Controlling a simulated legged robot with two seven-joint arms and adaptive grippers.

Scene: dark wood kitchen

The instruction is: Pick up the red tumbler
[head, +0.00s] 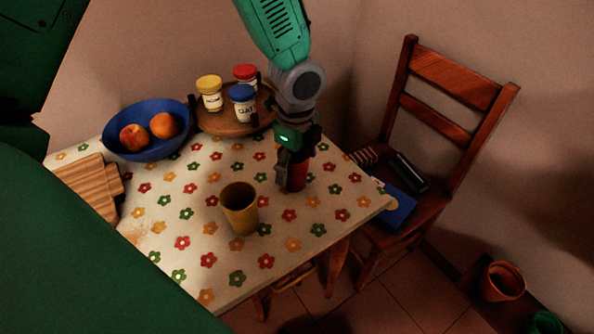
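The red tumbler (299,179) stands on the flowered tablecloth near the table's right side, partly hidden by my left gripper. My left gripper (291,172) points down at the tumbler, with a dark finger in front of its left side. The other finger is mostly hidden, so I cannot tell whether the grip is closed on it. A yellow tumbler (240,212) stands upright to the left and nearer the table's front edge. My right gripper is not in view.
A blue bowl (133,152) with fruit, a round wooden tray (222,128) with several jars, and a wooden board (88,187) are on the table (190,245). A wooden chair (440,120) holding a blue book (393,207) stands at right. The table's front middle is clear.

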